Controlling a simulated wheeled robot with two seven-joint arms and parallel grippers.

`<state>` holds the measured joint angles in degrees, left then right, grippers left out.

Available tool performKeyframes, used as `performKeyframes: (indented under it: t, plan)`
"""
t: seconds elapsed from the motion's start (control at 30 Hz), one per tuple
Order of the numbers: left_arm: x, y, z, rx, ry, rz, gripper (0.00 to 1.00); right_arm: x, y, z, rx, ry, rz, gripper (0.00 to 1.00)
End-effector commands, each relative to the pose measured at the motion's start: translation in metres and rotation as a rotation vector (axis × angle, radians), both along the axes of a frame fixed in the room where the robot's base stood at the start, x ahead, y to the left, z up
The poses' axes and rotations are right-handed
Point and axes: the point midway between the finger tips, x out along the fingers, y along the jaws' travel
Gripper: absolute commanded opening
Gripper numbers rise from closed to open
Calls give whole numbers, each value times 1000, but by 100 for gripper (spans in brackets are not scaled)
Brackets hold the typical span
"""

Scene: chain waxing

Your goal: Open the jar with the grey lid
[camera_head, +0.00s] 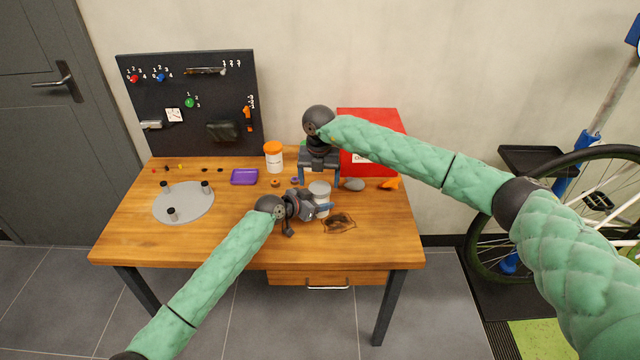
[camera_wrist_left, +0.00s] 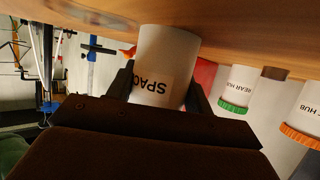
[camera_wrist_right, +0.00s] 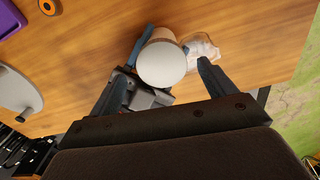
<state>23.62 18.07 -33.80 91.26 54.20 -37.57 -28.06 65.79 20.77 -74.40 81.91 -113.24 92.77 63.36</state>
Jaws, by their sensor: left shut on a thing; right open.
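The white jar (camera_head: 322,200) with the grey lid (camera_head: 319,187) is upright near the right-middle of the wooden table. My left gripper (camera_head: 322,209) is shut on the jar's body from the front left. In the left wrist view the jar (camera_wrist_left: 165,60) sits between the fingers, with a label reading "SPAC", partly hidden. My right gripper (camera_head: 319,174) points down above the jar and is open. In the right wrist view the round lid (camera_wrist_right: 161,64) lies between its spread fingers. I cannot see either finger touching the lid.
A white jar with an orange lid (camera_head: 273,157) stands behind left; a green-lidded jar (camera_wrist_left: 235,88) is near it. A red box (camera_head: 385,125) stands behind right. The table's front left is clear.

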Motion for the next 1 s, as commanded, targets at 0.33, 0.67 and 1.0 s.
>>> performKeyframes:
  t: [0.33, 0.67, 1.0]
  plan:
    - [0, 1, -1, 1, 0, 1, 0, 0, -2, 24, -2, 1, -2, 83]
    - [0, 1, 0, 1, 0, 1, 77, 0, -2, 24, -2, 1, -2, 83]
    - [-6, 8, 2, 2, 0, 1, 77, 0, -2, 21, -2, 1, -2, 83]
